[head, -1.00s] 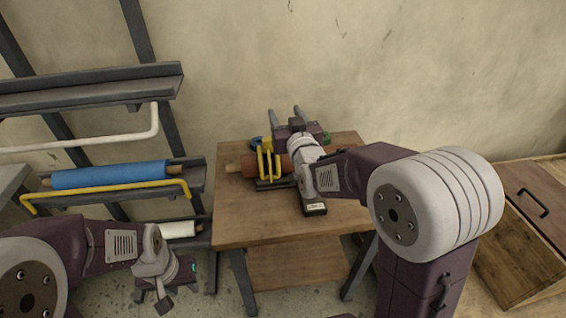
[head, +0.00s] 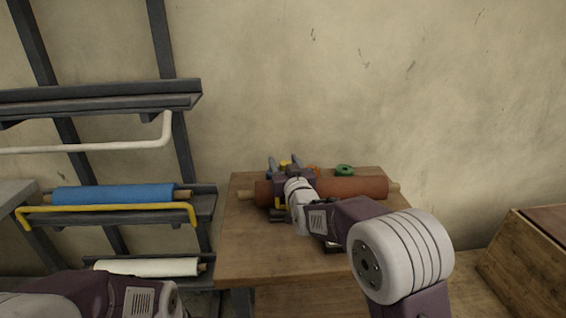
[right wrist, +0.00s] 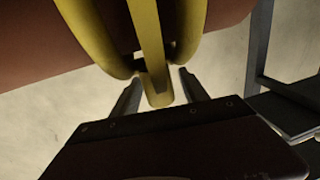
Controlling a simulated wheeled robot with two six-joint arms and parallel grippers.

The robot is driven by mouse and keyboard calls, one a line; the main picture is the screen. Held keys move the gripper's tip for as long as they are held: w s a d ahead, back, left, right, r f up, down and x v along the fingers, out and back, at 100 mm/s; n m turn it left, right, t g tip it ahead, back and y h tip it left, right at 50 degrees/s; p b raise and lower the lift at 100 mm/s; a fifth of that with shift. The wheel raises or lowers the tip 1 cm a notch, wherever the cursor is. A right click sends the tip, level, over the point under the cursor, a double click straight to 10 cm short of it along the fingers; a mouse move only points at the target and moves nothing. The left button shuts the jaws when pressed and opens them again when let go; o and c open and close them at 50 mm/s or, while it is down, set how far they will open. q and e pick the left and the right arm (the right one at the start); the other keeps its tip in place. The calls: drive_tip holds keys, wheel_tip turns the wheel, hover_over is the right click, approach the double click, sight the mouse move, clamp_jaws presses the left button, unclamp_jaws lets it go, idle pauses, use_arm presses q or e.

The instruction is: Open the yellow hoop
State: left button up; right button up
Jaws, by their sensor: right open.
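The yellow hoop (right wrist: 90,35) fills the top middle of the right wrist view, in front of a red-brown roll (right wrist: 40,50). Its straight yellow bar comes down between the two fingers of my right gripper (right wrist: 158,92), which is open, with a finger on each side. I cannot tell whether they touch the bar. In the head view the same roll (head: 350,189) lies across the table, and my right gripper (head: 283,165) is over its left part. My right wrist hides most of the hoop there. My left gripper is out of the picture.
A grey rack at the left carries a blue roll (head: 115,194) behind a yellow bar (head: 110,209), and a white roll (head: 150,267) below. A green ring (head: 345,169) lies at the back of the wooden table (head: 255,250). A wooden box (head: 520,260) stands right.

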drive_tip(key=shift+w, duration=0.55)
drive_tip(key=shift+a, duration=0.1)
clamp_jaws()
idle(0.9)
